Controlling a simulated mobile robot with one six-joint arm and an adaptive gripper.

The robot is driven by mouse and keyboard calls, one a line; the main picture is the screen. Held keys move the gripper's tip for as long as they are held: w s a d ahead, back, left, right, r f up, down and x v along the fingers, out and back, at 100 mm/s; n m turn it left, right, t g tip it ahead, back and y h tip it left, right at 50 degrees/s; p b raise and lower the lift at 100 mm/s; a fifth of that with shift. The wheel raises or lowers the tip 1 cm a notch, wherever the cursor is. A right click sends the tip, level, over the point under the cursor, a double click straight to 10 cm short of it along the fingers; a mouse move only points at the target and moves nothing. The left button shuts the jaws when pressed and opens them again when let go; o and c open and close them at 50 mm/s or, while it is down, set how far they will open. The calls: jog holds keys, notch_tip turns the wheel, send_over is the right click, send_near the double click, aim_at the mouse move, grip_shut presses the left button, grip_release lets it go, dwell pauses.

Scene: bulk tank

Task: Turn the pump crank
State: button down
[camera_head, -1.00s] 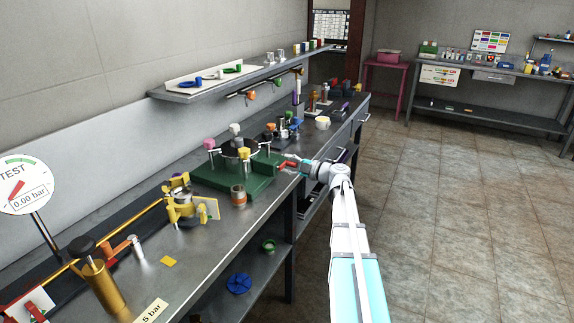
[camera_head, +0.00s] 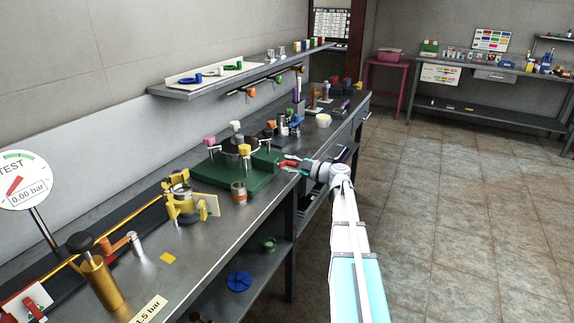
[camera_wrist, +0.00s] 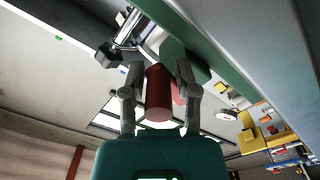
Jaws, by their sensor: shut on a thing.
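The pump crank's red handle (camera_head: 288,162) sticks out at the right side of the green base block (camera_head: 212,178), at the bench's front edge. My gripper (camera_head: 296,165) reaches it from the right, its fingers around the handle. In the wrist view the red cylindrical handle (camera_wrist: 158,98) lies between the two grey fingers of my gripper (camera_wrist: 158,82), which is shut on it. A dark green block (camera_wrist: 182,58) is just beyond. The round gauge (camera_head: 24,180) at the left reads 0.00 bar. The crank's arm is mostly hidden in the head view.
A dark pot (camera_head: 238,150) with coloured knobs stands on the base. A copper-coloured cylinder (camera_head: 239,193) and a yellow clamp (camera_head: 183,205) stand nearby on the bench (camera_head: 215,240). A shelf (camera_head: 205,90) runs above. The floor to the right is clear.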

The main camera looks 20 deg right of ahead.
aim_at(274, 173)
jog(key=m, duration=0.1)
jog(key=f+m+b, duration=0.1)
jog(key=m, duration=0.1)
jog(key=shift+s+a+f+m, duration=0.1)
jog(key=shift+s+a+m, duration=0.05)
jog(key=shift+m, duration=0.15)
jog(key=m, duration=0.2)
jog(key=m+b, duration=0.1)
jog(key=shift+s+a+f+m, duration=0.25)
jog(key=shift+a+f+m, duration=0.05)
jog(key=shift+f, duration=0.1)
jog(key=m, duration=0.2)
jog(key=a+m, duration=0.1)
jog(key=shift+s+f+m+b, duration=0.3)
jog(key=shift+s+m, duration=0.05)
jog(key=shift+m, duration=0.05)
jog(key=shift+s+a+f+m, duration=0.1)
jog(key=shift+s+a+m, duration=0.1)
jog(key=shift+m, duration=0.7)
jog(key=shift+s+a+m, duration=0.15)
jog(key=shift+a+m, duration=0.05)
jog(key=shift+m, duration=0.7)
jog(key=c, duration=0.5)
grip_release()
jog(key=shift+c, duration=0.2)
jog(key=shift+s, duration=0.1)
